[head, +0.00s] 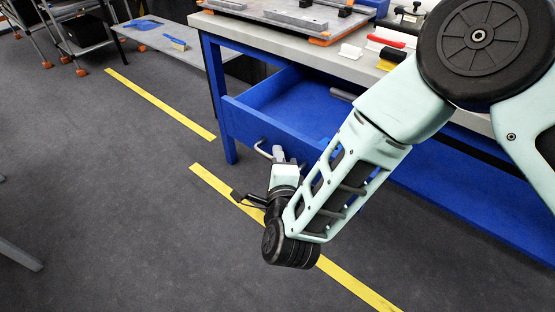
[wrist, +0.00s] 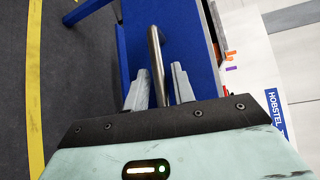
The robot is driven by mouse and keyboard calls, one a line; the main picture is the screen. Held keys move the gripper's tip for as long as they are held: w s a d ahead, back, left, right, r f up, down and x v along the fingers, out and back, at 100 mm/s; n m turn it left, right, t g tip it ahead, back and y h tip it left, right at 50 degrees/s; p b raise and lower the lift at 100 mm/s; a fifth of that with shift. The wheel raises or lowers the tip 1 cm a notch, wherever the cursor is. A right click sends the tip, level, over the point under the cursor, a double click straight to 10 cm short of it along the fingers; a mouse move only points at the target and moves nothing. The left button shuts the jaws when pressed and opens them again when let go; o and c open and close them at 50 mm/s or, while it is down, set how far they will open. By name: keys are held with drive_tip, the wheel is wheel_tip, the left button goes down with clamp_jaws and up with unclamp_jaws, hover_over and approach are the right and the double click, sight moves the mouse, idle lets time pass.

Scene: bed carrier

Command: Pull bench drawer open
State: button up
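The blue bench drawer (head: 262,125) stands out from under the bench top, with part of its inside showing in the head view. Its metal bar handle (head: 262,149) is on the front panel. My gripper (head: 279,154) is at the handle. In the wrist view the handle (wrist: 156,60) runs between the two grey fingers of my gripper (wrist: 158,82), with a finger on each side. Small gaps show between bar and fingers, so the gripper looks open around the handle. The blue drawer front (wrist: 188,45) is just beyond. My arm hides the right part of the drawer.
The workbench (head: 290,45) carries plates, tools and a red-handled item (head: 386,41). A grey object (head: 342,94) lies in the drawer. Dark floor with yellow tape (head: 160,104) is clear on the left. A trolley (head: 85,30) stands at the back left.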

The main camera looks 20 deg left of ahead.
drive_tip(key=shift+o, duration=0.2)
drive_tip(key=v, duration=1.7)
drive_tip(key=shift+s+b, duration=0.25)
drive_tip(key=shift+b, duration=0.15)
drive_tip(key=shift+w+r, duration=0.1)
drive_tip(key=w+a+r+n+g+y, duration=0.1)
drive_tip(key=w+a+r+n+g, duration=0.1)
drive_tip(key=w+n+g, duration=0.35)
drive_tip(key=s+d+r+n+g+h, duration=0.3)
drive_tip(key=d+n, duration=0.3)
drive_tip(key=d, duration=0.2)
drive_tip(key=s+d+r+n+g+h, duration=0.25)
drive_tip(key=d+n, duration=0.25)
drive_tip(key=d, duration=0.3)
drive_tip(key=s+d+r+n+g+h, duration=0.2)
drive_tip(key=s+d+r+n+g, duration=0.15)
drive_tip(key=d+n, duration=0.4)
wheel_tip(320, 180, up, 13)
drive_tip(key=m+p, duration=0.2)
drive_tip(key=p, duration=1.2)
drive_tip(key=shift+w+d+r+p, duration=0.15)
drive_tip(key=shift+w+d+p, duration=0.1)
drive_tip(key=shift+d+p, duration=0.1)
